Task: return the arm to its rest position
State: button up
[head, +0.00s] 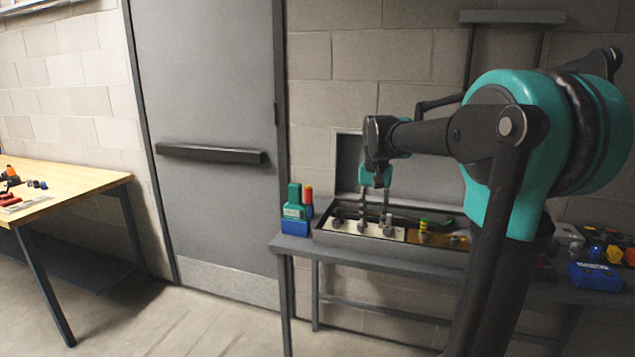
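My arm reaches in from the right of the head view, with a teal shoulder and dark links. My gripper (375,212) points straight down over the left part of an open dark case (338,239). Its two thin fingers are apart and I see nothing held between them. The fingertips are close to a cream panel (349,228) with small grey knobs in the case. I cannot tell whether they touch it.
The case stands on a grey bench (289,245). A blue box (596,277) and small coloured parts lie at the right. A grey door (208,90) and a wooden table (75,186) are farther left, with clear floor between.

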jog(key=s+d+f+n+t, duration=0.1)
jog(key=s+f+n+t, duration=0.1)
jog(key=s+f, duration=0.8)
jog(key=s+d+f+n+t, duration=0.1)
jog(key=s+d+f+t, duration=0.1)
jog(key=s+f, duration=0.9)
jog(key=shift+s+d+f+n, duration=0.25)
jog(key=shift+f+n, duration=0.15)
jog(key=shift+f, duration=0.25)
